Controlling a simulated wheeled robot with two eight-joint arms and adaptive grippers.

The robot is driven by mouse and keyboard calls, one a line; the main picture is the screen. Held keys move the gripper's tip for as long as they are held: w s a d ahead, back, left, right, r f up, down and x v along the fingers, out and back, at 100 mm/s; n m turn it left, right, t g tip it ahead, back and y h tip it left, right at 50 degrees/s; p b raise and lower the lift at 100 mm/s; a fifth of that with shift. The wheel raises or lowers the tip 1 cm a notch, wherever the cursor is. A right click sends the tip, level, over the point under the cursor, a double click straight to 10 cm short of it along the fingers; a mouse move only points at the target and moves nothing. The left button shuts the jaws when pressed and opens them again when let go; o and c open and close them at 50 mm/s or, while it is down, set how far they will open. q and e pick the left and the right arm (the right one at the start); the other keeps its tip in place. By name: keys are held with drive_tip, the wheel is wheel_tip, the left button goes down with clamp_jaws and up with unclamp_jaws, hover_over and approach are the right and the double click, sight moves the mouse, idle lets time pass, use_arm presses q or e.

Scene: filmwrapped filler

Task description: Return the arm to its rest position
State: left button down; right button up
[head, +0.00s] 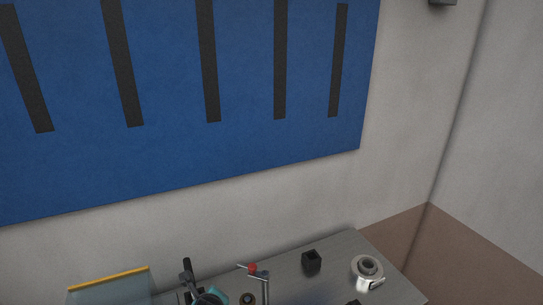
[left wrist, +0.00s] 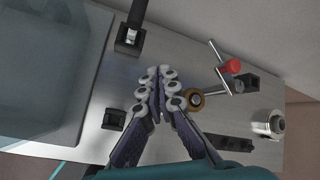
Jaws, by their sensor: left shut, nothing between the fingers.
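My left gripper (left wrist: 160,78) is in the left wrist view, its two jointed fingers brought together with nothing between them. It is above the grey table (left wrist: 160,60), apart from the things there as far as I can tell. A brown ring-shaped part (left wrist: 195,99) lies just right of the fingers. In the head view a small teal and dark shape (head: 215,297) at the bottom edge may be part of my left arm; the fingers are not clear there. My right gripper is in neither view.
A red-knobbed metal tool (head: 252,268), a black block (head: 311,261) and a silvery roll (head: 367,270) stand on the table. A dark post (left wrist: 134,15) rises near the fingers. A translucent panel with a yellow edge (head: 108,278) is at left. A wall is behind.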

use_arm(q)
drive_tip(key=s+f+n+h+b, duration=0.1)
drive_tip(key=s+f+n+b, duration=0.2)
drive_tip(key=n, duration=0.9)
drive_tip(key=s+a+f+n+g+h+b, duration=0.1)
drive_tip(key=s+f+n+b, duration=0.2)
drive_tip(key=s+n, duration=0.4)
drive_tip(key=f+n, duration=0.1)
drive_tip(key=n, duration=0.4)
drive_tip(key=shift+s+a+f+n, duration=0.15)
drive_tip(key=shift+s+a+n, duration=0.15)
drive_tip(key=shift+n, duration=0.1)
